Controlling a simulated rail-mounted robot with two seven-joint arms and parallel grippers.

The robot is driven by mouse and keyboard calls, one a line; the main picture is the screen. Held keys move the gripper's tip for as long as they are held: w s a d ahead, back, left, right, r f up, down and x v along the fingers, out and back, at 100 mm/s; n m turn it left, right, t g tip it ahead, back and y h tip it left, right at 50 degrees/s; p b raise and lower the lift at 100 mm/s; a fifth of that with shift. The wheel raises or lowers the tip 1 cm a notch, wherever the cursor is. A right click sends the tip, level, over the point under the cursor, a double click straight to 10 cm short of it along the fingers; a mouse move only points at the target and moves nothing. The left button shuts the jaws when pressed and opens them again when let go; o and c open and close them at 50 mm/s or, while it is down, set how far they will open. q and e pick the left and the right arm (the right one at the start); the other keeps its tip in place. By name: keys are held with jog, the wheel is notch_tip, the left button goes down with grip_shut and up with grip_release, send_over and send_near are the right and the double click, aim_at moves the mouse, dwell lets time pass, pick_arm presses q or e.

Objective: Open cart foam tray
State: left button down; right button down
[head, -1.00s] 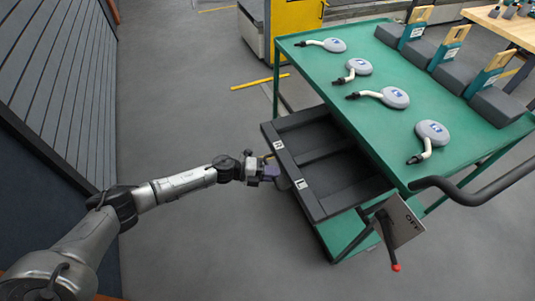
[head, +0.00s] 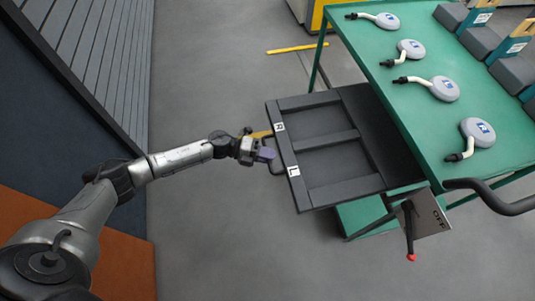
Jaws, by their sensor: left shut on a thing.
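The dark foam tray (head: 292,180) sticks out from the left side of the green cart (head: 440,125), under its top. It is pulled well out and its recessed compartments look empty. Its front edge carries white R and L labels. My left gripper (head: 268,154) is at the middle of this front edge, shut on the tray's handle (head: 274,139). The gripper hides part of the handle. My right gripper is not in view.
Several grey discs with white stems, one of them a near disc (head: 477,132), lie on the cart top. Grey blocks stand along its right. A plate (head: 428,218) and red-tipped lever (head: 410,240) are at the near corner. The floor left of the tray is clear; a slatted surface (head: 95,65) lies beyond.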

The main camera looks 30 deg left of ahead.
pick_arm(q)
jog(key=c, duration=1.1)
grip_release()
jog(key=shift+c, duration=0.2)
jog(key=p+v, duration=0.2)
jog(key=v, duration=1.2)
jog(key=shift+w+d+r, duration=0.1)
